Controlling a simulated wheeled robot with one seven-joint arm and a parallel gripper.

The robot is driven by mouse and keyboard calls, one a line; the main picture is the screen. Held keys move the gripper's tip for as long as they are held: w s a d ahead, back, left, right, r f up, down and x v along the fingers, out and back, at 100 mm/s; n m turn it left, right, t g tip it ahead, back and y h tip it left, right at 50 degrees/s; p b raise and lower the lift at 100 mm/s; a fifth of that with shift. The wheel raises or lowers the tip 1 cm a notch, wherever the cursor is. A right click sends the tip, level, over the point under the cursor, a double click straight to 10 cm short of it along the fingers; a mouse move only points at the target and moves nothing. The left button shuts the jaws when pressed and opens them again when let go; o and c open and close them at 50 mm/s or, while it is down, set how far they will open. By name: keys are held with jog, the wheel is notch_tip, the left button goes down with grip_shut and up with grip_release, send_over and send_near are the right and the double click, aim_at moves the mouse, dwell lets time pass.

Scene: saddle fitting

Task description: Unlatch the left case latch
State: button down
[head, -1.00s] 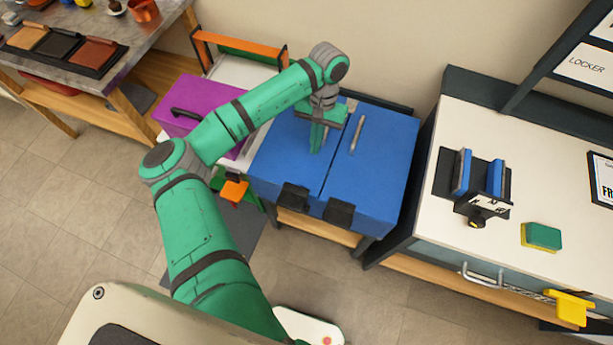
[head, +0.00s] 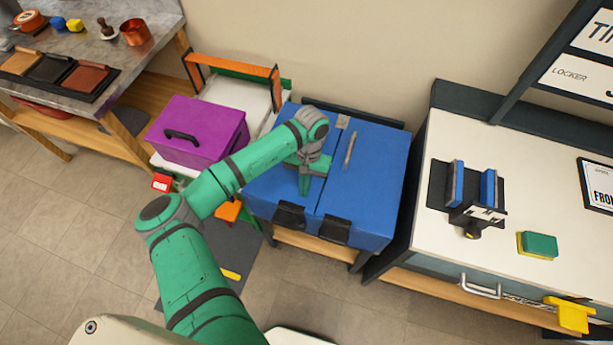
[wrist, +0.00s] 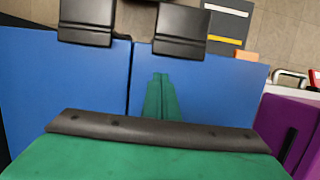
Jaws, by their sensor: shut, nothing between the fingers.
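The blue case (head: 365,185) stands at the middle, with a seam running down its lid. Two black latches sit at its front edge: the left latch (head: 290,215) and the right latch (head: 335,229). In the wrist view the left latch (wrist: 181,30) is at the top right of centre and the other latch (wrist: 88,22) is at top left. My gripper (head: 303,186) is above the left half of the lid, just behind the left latch. Its green fingers (wrist: 160,80) are together and empty, pointing at the left latch, with a gap visible between.
A purple box (head: 195,130) with a black handle stands left of the case. A white-topped bench (head: 540,200) with a blue-jawed fixture (head: 473,187) is close on the right. A grey handle (head: 350,148) lies on the lid. Floor is open in front.

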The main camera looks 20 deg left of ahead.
jog(key=shift+s, duration=1.2)
jog(key=shift+s, duration=0.1)
